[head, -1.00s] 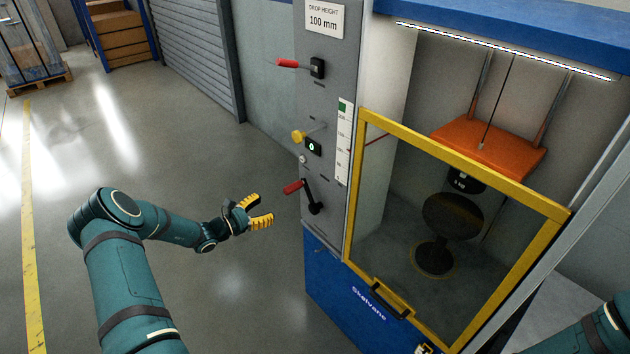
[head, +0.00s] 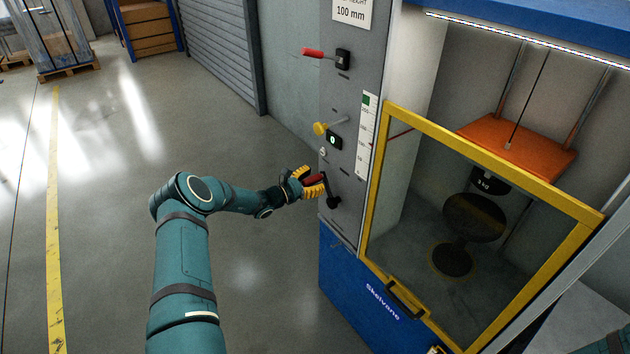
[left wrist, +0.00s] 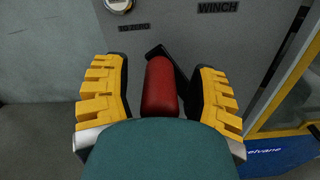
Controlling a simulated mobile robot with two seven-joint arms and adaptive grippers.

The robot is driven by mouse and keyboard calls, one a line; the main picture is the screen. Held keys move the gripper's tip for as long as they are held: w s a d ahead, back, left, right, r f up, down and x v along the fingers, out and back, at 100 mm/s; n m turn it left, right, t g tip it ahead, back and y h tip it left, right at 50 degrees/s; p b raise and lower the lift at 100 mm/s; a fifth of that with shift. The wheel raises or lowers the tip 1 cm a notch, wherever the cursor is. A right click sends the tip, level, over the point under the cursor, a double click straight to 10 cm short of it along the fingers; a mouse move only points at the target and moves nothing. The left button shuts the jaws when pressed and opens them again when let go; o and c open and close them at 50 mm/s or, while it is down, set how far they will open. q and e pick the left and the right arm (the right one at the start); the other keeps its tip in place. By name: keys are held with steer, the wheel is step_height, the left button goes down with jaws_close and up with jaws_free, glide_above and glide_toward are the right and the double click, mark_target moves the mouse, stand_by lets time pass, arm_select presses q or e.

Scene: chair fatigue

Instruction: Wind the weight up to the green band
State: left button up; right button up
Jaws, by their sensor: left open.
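The winch crank on the grey panel has a red grip (head: 316,180) and a black arm ending at a hub at lower right. My left gripper (head: 312,184) is open at this grip. In the left wrist view, the red grip (left wrist: 161,88) stands between the two yellow fingers, with a visible gap on the right. The orange plate (head: 515,143) hangs on a cable between two rods; a black block marked in kg (head: 490,182) shows below it. The green band (head: 370,100) tops the white scale. A thin red pointer (head: 402,133) lies below the band's level.
Above the crank are a yellow knob (head: 320,128), a small lit display (head: 334,140) and a red-handled lever (head: 313,53). A yellow-framed clear door (head: 490,153) covers the chamber. The floor left of the machine is clear.

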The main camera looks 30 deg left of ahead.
arm_select(q)
steer(key=shift+w+d, duration=0.15)
steer(key=shift+w, duration=0.15)
jaws_close()
steer(key=shift+d+r+m, duration=0.2)
steer(key=shift+d+m, duration=0.1)
steer(key=shift+m, duration=0.2)
